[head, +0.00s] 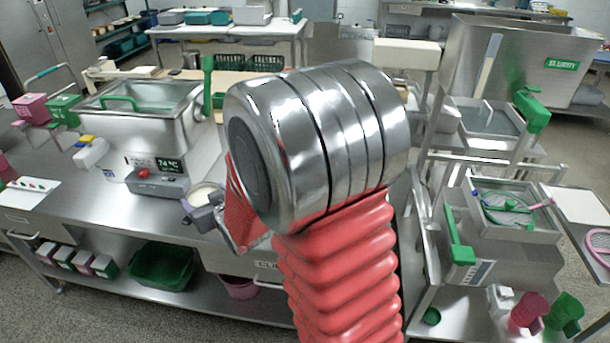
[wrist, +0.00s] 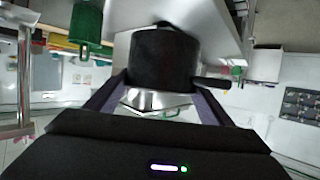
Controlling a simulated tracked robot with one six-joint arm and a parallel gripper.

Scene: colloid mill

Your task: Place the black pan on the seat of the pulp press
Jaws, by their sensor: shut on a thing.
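The black pan (wrist: 163,60) is between the fingers of my gripper (wrist: 160,100) in the wrist view, with a short dark handle sticking out to the right. My gripper is shut on it. In the head view my gripper (head: 205,213) is partly hidden behind my arm, above the left steel bench beside a small round vessel with pale contents (head: 204,194). I cannot make out the pan there. A steel unit with a square mesh top and a green lever (head: 495,230) stands at the right; I cannot tell whether it is the pulp press, and no seat is clearly identifiable.
A steel bath with a digital display (head: 150,125) stands on the left bench (head: 95,195). A large steel hopper (head: 520,65) with a green label is at the right. A green tub (head: 162,268) sits on the lower shelf. My arm blocks the middle of the head view.

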